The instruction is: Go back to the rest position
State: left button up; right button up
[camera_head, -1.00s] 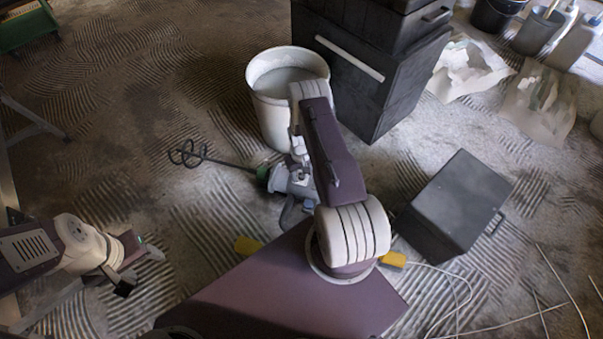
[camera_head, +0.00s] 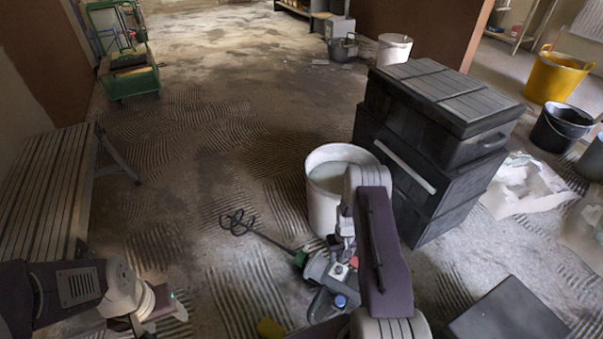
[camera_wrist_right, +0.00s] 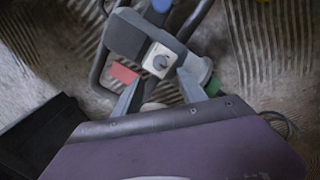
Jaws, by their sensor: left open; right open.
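My right gripper (camera_wrist_right: 160,92) is open in the right wrist view, its two grey fingers spread with nothing between them. Below them lies the grey mixer (camera_wrist_right: 133,38), with a white switch plate and a red part. In the head view my right arm reaches forward, and its gripper (camera_head: 346,238) is partly hidden beside the arm link, over the mixer (camera_head: 323,270) on the floor.
A white bucket (camera_head: 322,200) stands behind the mixer, close to my right arm. Black stacked cases (camera_head: 440,140) stand right of it. A dark box (camera_head: 510,315) sits at lower right. A slatted bench (camera_head: 45,190) is at left. The floor between bench and bucket is largely clear.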

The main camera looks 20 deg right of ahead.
jog(key=w+a+r+n+t, duration=0.1)
jog(key=w+a+r+t, duration=0.1)
jog(key=w+r, duration=0.65)
jog(key=s+a+r+n+t, duration=0.1)
jog(key=a+r, duration=0.4)
jog(key=r, duration=0.3)
jog(key=a+r+n+t, duration=0.1)
jog(key=a+r, duration=0.3)
jog(key=r, duration=0.5)
jog(key=s+a+r+m+g+p, duration=0.1)
jog(key=s+a+r, duration=0.15)
jog(key=s, duration=0.75)
jog(key=s+a+r+m+g, duration=0.1)
jog(key=s+a+g, duration=0.15)
jog(key=s, duration=0.85)
notch_tip(320, 180, up, 37)
jog(key=p, duration=3.7)
jog(key=shift+w+a+n+t, duration=0.25)
jog(key=shift+w+n+t, duration=0.05)
jog(key=shift+w+t, duration=0.1)
